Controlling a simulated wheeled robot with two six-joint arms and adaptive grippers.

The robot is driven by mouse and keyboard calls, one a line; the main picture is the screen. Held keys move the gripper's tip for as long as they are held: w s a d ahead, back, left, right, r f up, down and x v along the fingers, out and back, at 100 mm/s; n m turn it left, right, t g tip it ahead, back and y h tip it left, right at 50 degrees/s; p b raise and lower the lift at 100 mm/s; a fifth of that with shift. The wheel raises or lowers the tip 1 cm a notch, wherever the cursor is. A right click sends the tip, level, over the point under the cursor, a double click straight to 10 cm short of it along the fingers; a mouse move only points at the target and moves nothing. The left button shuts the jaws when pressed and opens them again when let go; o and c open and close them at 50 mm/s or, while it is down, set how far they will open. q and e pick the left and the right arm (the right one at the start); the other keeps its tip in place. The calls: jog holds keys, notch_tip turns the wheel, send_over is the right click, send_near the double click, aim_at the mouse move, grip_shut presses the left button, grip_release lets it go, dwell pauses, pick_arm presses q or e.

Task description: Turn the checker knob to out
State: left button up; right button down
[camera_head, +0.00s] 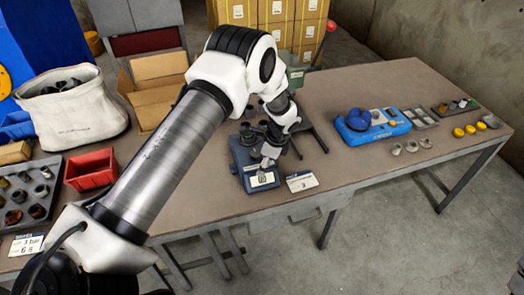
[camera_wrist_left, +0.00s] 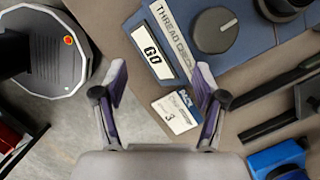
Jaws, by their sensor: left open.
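The thread checker is a blue box (camera_head: 240,165) on the bench in the middle of the head view. In the left wrist view its panel (camera_wrist_left: 175,50) has a "THREAD CHECK..." strip and a display (camera_wrist_left: 152,52) reading GO. Its round dark knob (camera_wrist_left: 215,30) has a light pointer mark and sits at the top. My left gripper (camera_head: 268,158) is over the checker in the head view and hides part of it. In the wrist view my left gripper (camera_wrist_left: 161,78) is open and empty, its fingers apart from the knob. My right gripper is not in view.
A white card (camera_wrist_left: 176,112) marked 3 lies beside the checker. Dark bars (camera_wrist_left: 275,100) lie to the right. The head view shows a red bin (camera_head: 91,170), a dark tray of parts (camera_head: 30,195), a canvas bag (camera_head: 70,108) and a blue device (camera_head: 372,124). The bench front edge is near.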

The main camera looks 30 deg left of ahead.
aim_at(256, 152)
pick_arm(q)
jog(key=w+a+r+m+y, duration=0.2)
jog(key=w+a+r, duration=0.1)
jog(key=w+r, duration=0.25)
jog(key=shift+h, duration=0.3)
jog(key=x, duration=0.2)
jog(key=p+x, duration=0.1)
jog(key=x, duration=0.1)
jog(key=s+p+x, duration=0.1)
jog(key=x, duration=0.2)
jog(key=shift+d+f, duration=0.1)
jog(key=c, duration=1.1)
